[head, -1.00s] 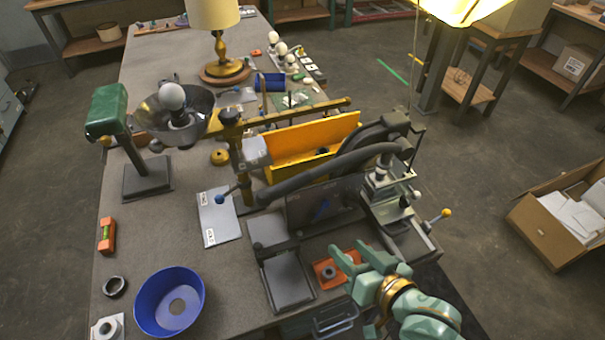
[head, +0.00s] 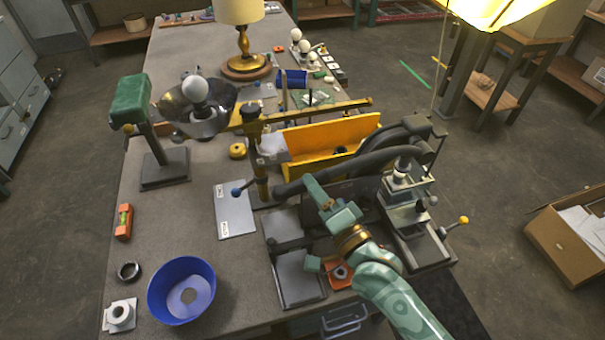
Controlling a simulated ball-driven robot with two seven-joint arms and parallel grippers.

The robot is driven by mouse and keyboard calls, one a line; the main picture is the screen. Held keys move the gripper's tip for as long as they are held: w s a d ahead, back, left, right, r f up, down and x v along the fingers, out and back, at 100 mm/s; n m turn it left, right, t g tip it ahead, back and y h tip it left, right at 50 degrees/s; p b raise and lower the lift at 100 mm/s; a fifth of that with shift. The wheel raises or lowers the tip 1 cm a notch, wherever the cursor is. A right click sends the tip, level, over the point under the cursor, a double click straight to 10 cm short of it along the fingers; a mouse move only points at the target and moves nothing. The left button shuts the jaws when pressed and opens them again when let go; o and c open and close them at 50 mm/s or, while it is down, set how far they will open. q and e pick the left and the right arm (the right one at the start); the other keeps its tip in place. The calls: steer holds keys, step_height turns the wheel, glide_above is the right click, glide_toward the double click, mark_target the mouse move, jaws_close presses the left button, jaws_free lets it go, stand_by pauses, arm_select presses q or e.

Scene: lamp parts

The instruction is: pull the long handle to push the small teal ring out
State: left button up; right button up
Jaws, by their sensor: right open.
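My right gripper (head: 316,228) reaches in from the lower right, open and empty. Its fingers spread over the dark plate and flat stand in front of the press (head: 404,205). A short lever with a yellow ball (head: 457,222) sticks out at the press's right. Another lever with a blue ball (head: 237,192) sticks out left of the brass post. A thick dark curved bar (head: 325,174) runs from the post towards the press; I cannot tell which of these is the long handle. I cannot make out the small teal ring. My left gripper is not in view.
An orange tray (head: 335,282) with a grey ring lies beneath my right forearm. A blue bowl (head: 160,290), a dark ring (head: 129,271) and a white flanged piece (head: 120,316) stand at the front left. A yellow trough (head: 350,130) lies behind the bar.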

steer(key=x, duration=0.5)
steer(key=shift+s, duration=0.1)
jaws_close()
